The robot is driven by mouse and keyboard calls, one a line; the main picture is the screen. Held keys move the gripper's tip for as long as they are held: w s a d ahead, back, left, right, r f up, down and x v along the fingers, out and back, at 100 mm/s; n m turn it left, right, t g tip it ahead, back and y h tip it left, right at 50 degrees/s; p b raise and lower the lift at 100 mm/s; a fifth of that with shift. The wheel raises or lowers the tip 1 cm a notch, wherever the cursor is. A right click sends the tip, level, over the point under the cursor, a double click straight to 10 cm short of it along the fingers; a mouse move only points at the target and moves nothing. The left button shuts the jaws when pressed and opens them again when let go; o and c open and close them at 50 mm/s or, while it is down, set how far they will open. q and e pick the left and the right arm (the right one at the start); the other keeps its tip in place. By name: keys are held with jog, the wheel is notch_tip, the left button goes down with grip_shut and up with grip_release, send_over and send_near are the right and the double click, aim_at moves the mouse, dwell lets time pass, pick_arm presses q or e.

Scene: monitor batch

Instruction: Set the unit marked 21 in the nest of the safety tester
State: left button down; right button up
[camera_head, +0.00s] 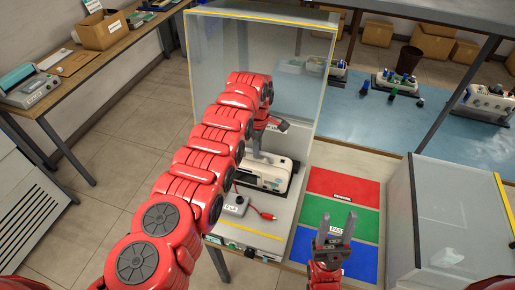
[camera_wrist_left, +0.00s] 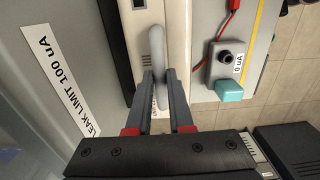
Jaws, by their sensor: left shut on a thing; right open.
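A white unit (camera_head: 262,178) with a grey carrying handle (camera_wrist_left: 157,45) is at the safety tester (camera_head: 250,238), a grey bench box with a clear hood. Its number cannot be read. My left gripper (camera_wrist_left: 160,80) is shut on the handle, one finger on each side; in the head view my arm partly covers it. The unit is over or in the dark nest (camera_head: 272,199); I cannot tell whether it rests on the bottom. My right gripper (camera_head: 337,218) is open and empty, above the mat in front of the tester's right side.
A red, green and blue mat (camera_head: 340,206) lies right. Another clear-hooded box (camera_head: 445,215) stands further right. More units (camera_head: 395,82) stand behind.

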pick_arm(q)
jog(key=c, duration=0.8)
grip_release()
jog(key=shift+s, duration=0.1)
jog(key=shift+r, duration=0.7)
notch_tip(320, 180, up, 5)
jog(key=shift+r+b, duration=0.1)
jog(key=shift+b, duration=1)
jog(key=shift+r, duration=0.55)
jog(key=shift+f, duration=0.1)
